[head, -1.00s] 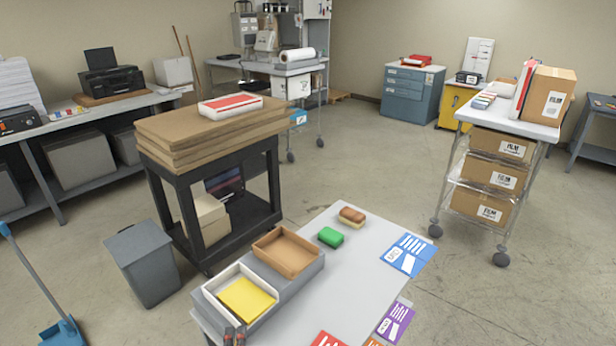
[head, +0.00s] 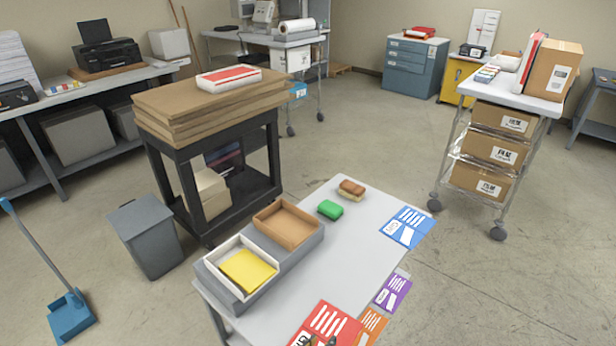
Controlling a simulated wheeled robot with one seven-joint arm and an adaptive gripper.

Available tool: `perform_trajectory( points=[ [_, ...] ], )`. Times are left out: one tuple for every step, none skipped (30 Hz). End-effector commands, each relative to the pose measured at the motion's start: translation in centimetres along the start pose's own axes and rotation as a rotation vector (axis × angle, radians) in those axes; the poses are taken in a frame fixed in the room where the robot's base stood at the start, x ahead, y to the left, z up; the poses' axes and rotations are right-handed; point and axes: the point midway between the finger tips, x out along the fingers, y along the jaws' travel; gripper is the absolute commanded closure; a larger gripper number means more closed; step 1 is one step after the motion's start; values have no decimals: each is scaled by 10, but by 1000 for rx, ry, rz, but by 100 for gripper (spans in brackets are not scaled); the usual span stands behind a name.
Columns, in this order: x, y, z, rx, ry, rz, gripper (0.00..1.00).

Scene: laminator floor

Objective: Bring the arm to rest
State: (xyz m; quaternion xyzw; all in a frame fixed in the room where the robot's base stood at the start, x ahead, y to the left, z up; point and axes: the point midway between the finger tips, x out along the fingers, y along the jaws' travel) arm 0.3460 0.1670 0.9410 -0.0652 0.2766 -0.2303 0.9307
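Only small dark tips of my gripper (head: 319,341) seem to show at the bottom edge of the head view, over the red card (head: 326,324). The rest of my arm is out of view. Whether the fingers are apart or closed is too cut off to tell. The light grey table (head: 333,263) lies in front of me. On its left side a grey stand holds a white tray (head: 215,262) with yellow sheets and an empty brown tray (head: 286,225).
A green block (head: 330,210) and a brown-topped brush or sponge (head: 351,189) sit at the table's far end. Blue, purple and orange cards lie along its right edge. A black cart (head: 202,190) and grey bin (head: 147,238) stand left; a wire cart with boxes (head: 500,150) stands right.

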Motion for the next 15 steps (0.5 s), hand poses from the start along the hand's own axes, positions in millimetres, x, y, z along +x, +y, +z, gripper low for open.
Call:
perform_trajectory(
  points=[
    [2, -21, -2, 198, 94, -63, 72],
    [1, -33, -6, 317, 149, -105, 72],
    [-1, -46, -11, 480, 221, -163, 72],
    [-3, -56, -14, 603, 272, -210, 72],
    [-7, -64, -17, 727, 323, -257, 72],
    [-12, -73, -19, 889, 384, -321, 72],
    [-16, -78, -20, 1005, 426, -367, 72],
    [-20, -82, -21, 1115, 466, -411, 72],
    [-26, -87, -21, 1256, 514, -469, 72],
    [-30, -89, -19, 1359, 549, -509, 72],
    [-34, -92, -17, 1455, 580, -548, 72],
    [-40, -94, -12, 1579, 621, -596, 72],
    [-43, -95, -8, 1670, 650, -630, 72],
    [-46, -97, -4, 1755, 676, -662, 72],
    [-50, -99, 4, 1865, 710, -699, 72]
  ],
)
